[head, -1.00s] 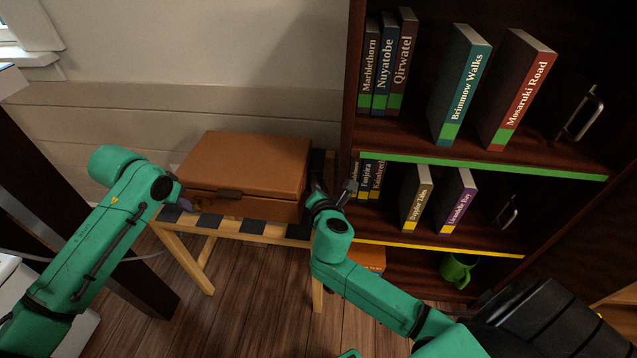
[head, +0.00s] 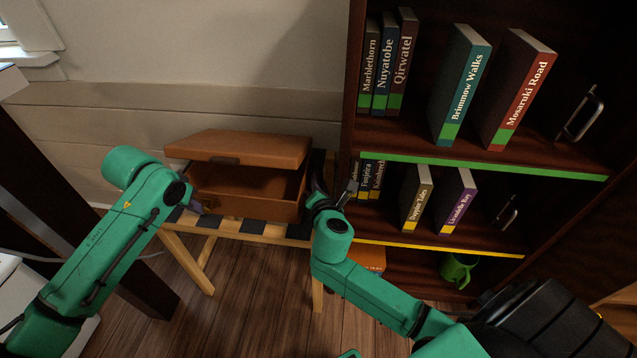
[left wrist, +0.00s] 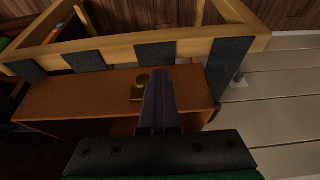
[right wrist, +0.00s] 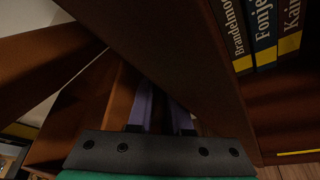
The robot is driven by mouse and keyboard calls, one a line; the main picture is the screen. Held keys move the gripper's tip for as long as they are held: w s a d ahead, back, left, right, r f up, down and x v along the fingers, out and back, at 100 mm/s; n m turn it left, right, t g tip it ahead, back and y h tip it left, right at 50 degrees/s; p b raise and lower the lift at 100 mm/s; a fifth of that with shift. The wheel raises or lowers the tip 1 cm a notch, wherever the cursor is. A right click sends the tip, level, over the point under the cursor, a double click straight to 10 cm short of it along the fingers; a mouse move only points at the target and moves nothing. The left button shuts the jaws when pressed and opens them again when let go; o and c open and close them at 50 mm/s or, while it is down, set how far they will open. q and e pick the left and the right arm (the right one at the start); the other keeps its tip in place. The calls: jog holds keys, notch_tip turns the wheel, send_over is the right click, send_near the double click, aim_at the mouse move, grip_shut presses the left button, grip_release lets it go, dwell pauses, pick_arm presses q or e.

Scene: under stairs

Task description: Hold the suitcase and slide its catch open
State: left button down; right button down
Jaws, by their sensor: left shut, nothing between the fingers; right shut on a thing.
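The brown suitcase (head: 255,205) stands on a slatted bench at the wall, its lid (head: 245,147) raised partway and its dark inside showing. A dark tab (head: 225,160) sits on the lid's front edge. The brass catch (left wrist: 139,88) is on the suitcase front, right beside the fingertips of my left gripper (left wrist: 158,78). That gripper is shut and empty, and in the head view (head: 198,208) it is at the front left of the suitcase. My right gripper (right wrist: 160,105) is shut on the suitcase's right side wall; its fingertips are mostly hidden in the head view.
The bench (head: 262,239) has dark slats and light wooden legs. A dark bookcase (head: 440,160) stands close on the right, near my right arm, with several books and a green mug (head: 459,270). A dark table leg (head: 75,230) is at the left. The floor in front is clear.

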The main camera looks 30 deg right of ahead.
pick_arm(q)
jog(key=shift+s+d, duration=0.1)
jog(key=shift+s, duration=0.05)
jog(key=shift+s+a, duration=0.75)
jog(key=shift+a, duration=0.3)
jog(key=shift+s+a, duration=0.75)
jog(key=shift+a, duration=0.25)
pick_arm(e)
jog(key=c, duration=0.8)
grip_release()
jog(key=shift+o, duration=0.2)
